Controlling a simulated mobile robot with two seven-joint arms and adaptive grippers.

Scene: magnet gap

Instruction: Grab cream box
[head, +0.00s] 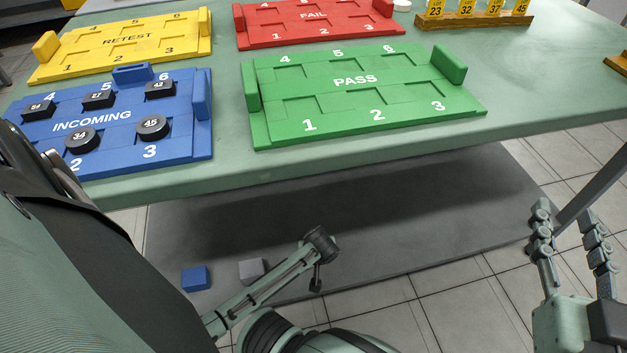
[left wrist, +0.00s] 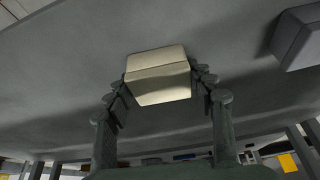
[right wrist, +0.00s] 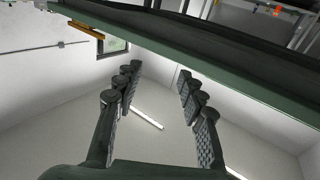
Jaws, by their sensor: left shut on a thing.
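The cream box (left wrist: 157,78) is between the fingers of my left gripper (left wrist: 160,88) in the left wrist view. The fingers touch its two sides, and the gripper is shut on it. A grey surface lies right behind the box; I cannot tell whether the box touches it. I cannot make out the cream box or the left gripper in the head view. My right gripper (right wrist: 158,88) is open and empty in the right wrist view. It also shows at the right edge of the head view (head: 568,235), beside the table.
A blue box (head: 196,279) and a grey box (head: 251,269) lie on the dark mat (head: 400,215) below the table. The green table (head: 330,172) overhangs this mat and carries the blue INCOMING (head: 180,150), green PASS, yellow RETEST and red FAIL trays.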

